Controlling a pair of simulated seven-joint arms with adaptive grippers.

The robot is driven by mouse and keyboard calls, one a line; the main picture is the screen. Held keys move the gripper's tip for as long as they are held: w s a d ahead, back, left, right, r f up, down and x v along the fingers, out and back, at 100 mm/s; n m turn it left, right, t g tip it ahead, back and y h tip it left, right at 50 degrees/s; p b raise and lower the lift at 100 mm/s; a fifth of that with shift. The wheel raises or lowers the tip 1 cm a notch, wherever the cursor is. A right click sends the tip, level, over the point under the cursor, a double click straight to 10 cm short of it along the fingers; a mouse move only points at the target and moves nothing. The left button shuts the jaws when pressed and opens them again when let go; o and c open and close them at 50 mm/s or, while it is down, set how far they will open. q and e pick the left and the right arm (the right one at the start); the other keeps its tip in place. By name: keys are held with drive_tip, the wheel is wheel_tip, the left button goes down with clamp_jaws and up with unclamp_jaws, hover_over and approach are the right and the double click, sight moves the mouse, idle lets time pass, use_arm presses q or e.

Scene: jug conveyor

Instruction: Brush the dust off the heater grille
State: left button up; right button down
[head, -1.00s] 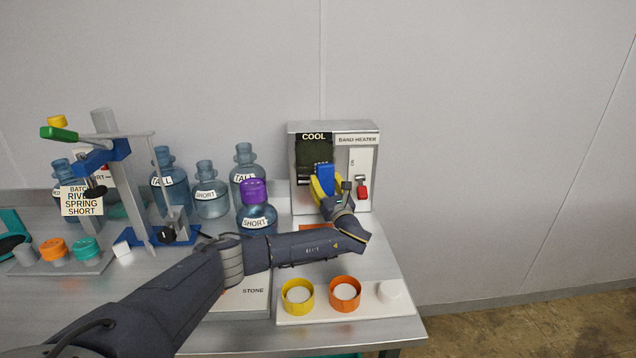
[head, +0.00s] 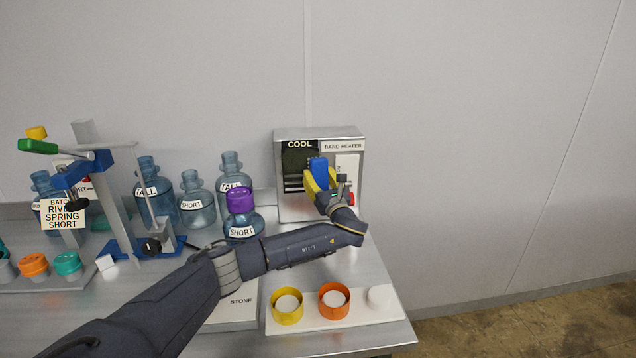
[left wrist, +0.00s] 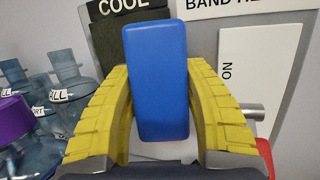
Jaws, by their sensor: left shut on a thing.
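The band heater (head: 294,211) stands against the wall at the back right of the table. Its dark panel under the COOL label (head: 298,160) has grille slats (head: 292,184) low on its left, partly hidden by my gripper. My left gripper (head: 319,180) has yellow fingers and is shut on a blue block-shaped thing, likely the brush's handle (head: 319,166), held upright before the heater's face. In the left wrist view the blue handle (left wrist: 157,80) stands between the fingers and covers part of the dark panel (left wrist: 108,45). Bristles and dust cannot be made out. My right gripper is not in view.
A red-tipped switch (head: 351,198) is just right of my gripper. Blue jugs (head: 197,206) and a purple-capped jug (head: 243,226) stand left of the heater. A white tray (head: 310,325) with yellow and orange rings is in front. A clamp stand (head: 122,190) is at left.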

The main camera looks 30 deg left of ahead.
sight(299, 168)
use_arm(q)
drive_tip(key=shift+o, duration=0.2)
drive_tip(key=shift+s+a+r, duration=0.1)
drive_tip(key=shift+s+a, duration=0.3)
drive_tip(key=shift+a, duration=0.3)
drive_tip(key=shift+s+a+r, duration=0.1)
drive_tip(key=shift+s+a, duration=0.35)
drive_tip(key=shift+a, duration=0.2)
drive_tip(key=shift+s+a, duration=0.4)
drive_tip(key=shift+a, duration=0.3)
drive_tip(key=shift+s+a, duration=0.65)
drive_tip(key=shift+a, duration=0.25)
drive_tip(key=shift+s+a, duration=0.65)
drive_tip(key=shift+a, duration=0.2)
drive_tip(key=shift+c, duration=0.2)
drive_tip(key=shift+s+d+r, duration=0.1)
drive_tip(key=shift+r, duration=2.05)
drive_tip(key=shift+s+d, duration=0.55)
drive_tip(key=shift+s, duration=0.25)
drive_tip(key=shift+s+d, duration=0.6)
drive_tip(key=shift+s, duration=0.25)
drive_tip(key=shift+s+d, duration=0.55)
drive_tip(key=shift+s, duration=0.25)
drive_tip(key=shift+f, duration=0.1)
